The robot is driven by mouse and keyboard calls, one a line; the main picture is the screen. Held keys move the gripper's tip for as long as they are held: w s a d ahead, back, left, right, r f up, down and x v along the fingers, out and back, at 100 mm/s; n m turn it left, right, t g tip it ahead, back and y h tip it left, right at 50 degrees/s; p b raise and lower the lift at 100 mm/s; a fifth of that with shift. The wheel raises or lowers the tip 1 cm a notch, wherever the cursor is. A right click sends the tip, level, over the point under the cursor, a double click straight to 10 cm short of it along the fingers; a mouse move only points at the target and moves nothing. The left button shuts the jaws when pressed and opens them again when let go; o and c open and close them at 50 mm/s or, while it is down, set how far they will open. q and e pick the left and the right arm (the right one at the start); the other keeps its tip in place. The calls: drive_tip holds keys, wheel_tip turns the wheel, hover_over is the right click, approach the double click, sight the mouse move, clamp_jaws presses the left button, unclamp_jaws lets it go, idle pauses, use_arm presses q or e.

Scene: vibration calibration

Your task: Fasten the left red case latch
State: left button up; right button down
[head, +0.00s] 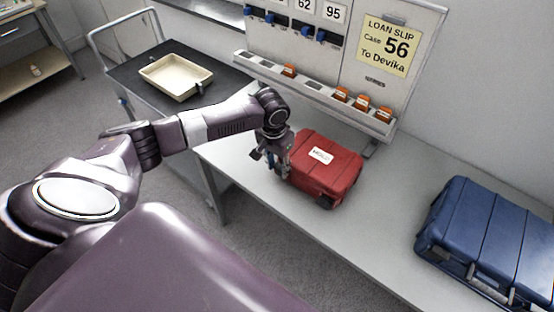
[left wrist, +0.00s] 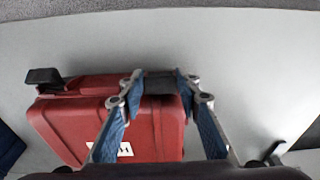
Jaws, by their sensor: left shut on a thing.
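The red case (head: 335,165) lies closed on the bench with a white label on its lid. My left gripper (head: 282,168) is at the left end of its front side. In the left wrist view, its two blue fingers (left wrist: 158,76) are shut on the left latch (left wrist: 160,86), a dark piece at the case's edge. Much of this latch is hidden by the fingers. The other black latch (left wrist: 43,77) stands out from the same side of the case. My right gripper is not in view.
A large blue case (head: 490,240) lies on the bench (head: 385,225) at the right. Behind stands a board with a yellow loan slip (head: 388,45) and a rail (head: 315,92) holding several orange items. A cart with a cream tray (head: 175,77) is at the left. The bench between the cases is clear.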

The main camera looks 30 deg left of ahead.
sight(278, 169)
use_arm(q)
drive_tip(key=shift+w+g, duration=0.2)
drive_tip(key=shift+g, duration=0.2)
drive_tip(key=o, duration=1.2)
drive_tip(key=shift+c, duration=0.2)
drive_tip(key=shift+r, duration=0.1)
wheel_tip(278, 169, up, 12)
drive_tip(key=shift+s, duration=0.25)
